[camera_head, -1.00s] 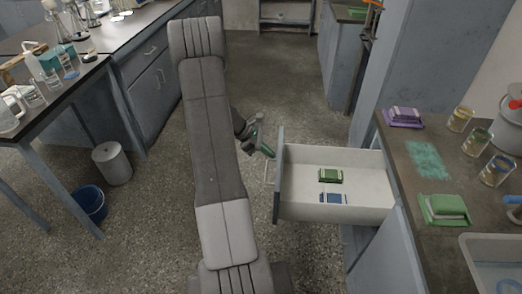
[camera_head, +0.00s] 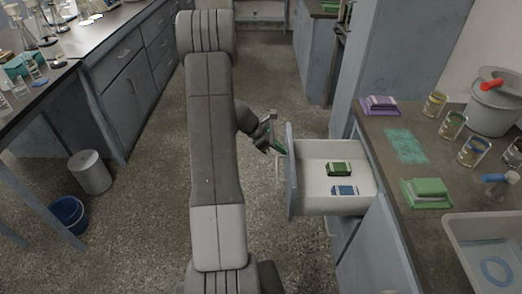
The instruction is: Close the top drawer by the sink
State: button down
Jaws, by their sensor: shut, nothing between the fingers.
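The drawer (camera_head: 311,201) by the sink stands partly open, sticking out to the left from under the right-hand counter. Its grey front panel (camera_head: 291,172) faces left, and its white inside holds a green box (camera_head: 339,169) and a blue box (camera_head: 344,191). My gripper (camera_head: 278,147) is small in the picture, shut and empty, at the outer side of the front panel near its far end. I cannot tell if it touches the panel. My arm hides part of the floor to the left.
The counter (camera_head: 385,180) carries a purple item (camera_head: 380,105), a green item (camera_head: 427,193), several jars and a sink basin (camera_head: 466,254). A bin (camera_head: 90,173) and blue bucket (camera_head: 68,215) stand left; floor between is clear.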

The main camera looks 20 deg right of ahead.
jog(key=s+d+b, duration=0.1)
jog(key=s+d, duration=0.2)
jog(key=d, duration=0.9)
jog(key=s+d, duration=0.4)
jog(key=d, duration=0.9)
jog(key=shift+b, duration=0.35)
jog(key=shift+s+d+r, duration=0.1)
jog(key=shift+r, duration=0.1)
jog(key=w+a+r, duration=0.1)
jog(key=a+r, duration=0.2)
jog(key=a, duration=0.2)
jog(key=w+a+r+p, duration=0.1)
jog(key=w+a+r, duration=0.1)
jog(key=a, duration=0.4)
jog(key=shift+r, duration=0.85)
